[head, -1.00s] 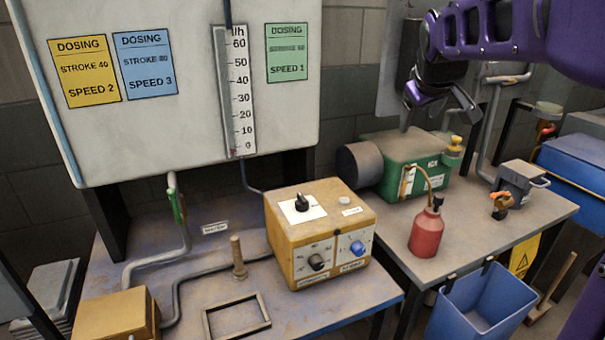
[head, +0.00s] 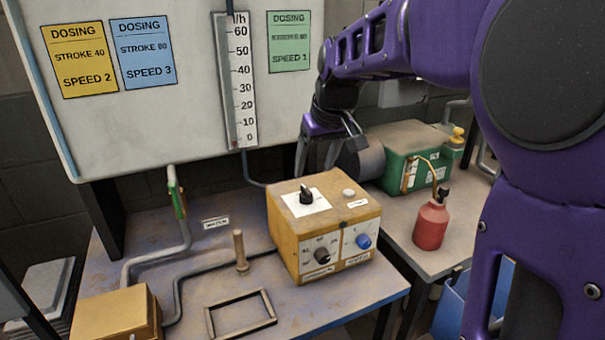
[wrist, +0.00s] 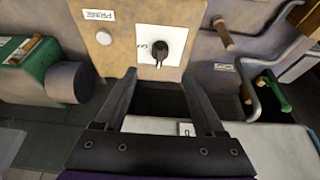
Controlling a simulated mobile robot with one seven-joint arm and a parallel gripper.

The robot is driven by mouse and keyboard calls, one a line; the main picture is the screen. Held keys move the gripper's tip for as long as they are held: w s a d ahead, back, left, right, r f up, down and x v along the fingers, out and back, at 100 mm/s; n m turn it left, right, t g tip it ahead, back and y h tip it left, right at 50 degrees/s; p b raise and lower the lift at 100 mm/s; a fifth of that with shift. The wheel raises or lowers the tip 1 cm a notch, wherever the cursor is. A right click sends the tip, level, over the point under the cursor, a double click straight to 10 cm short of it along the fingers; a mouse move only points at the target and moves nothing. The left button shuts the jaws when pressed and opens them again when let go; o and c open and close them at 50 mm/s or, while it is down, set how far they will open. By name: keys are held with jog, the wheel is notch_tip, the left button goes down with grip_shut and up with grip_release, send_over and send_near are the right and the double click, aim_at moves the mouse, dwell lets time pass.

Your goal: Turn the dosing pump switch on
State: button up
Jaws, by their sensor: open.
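The dosing pump is a worn yellow box (head: 293,249) on the bench in the head view. Its switch is a black knob (head: 306,196) on a white plate on the top face; it also shows in the wrist view (wrist: 160,50). A black knob (head: 321,255) and a blue knob (head: 363,241) sit on the front face. My gripper (head: 318,172) is open and empty, pointing down behind the box's back edge. In the wrist view its fingers (wrist: 160,82) stand apart, with the switch beyond the gap between their tips.
A pale round button (head: 348,193) sits on the box top, right of the switch. A wooden peg (head: 240,251) and an empty frame (head: 240,313) are to the left. A green pump (head: 412,150) and a red bottle (head: 431,222) stand on the right bench. The panel (head: 185,125) rises behind.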

aim_at(307, 190)
jog(key=b+x, duration=0.1)
jog(key=x, duration=0.8)
jog(key=shift+w+f, duration=0.15)
jog(key=shift+f, duration=0.1)
grip_shut()
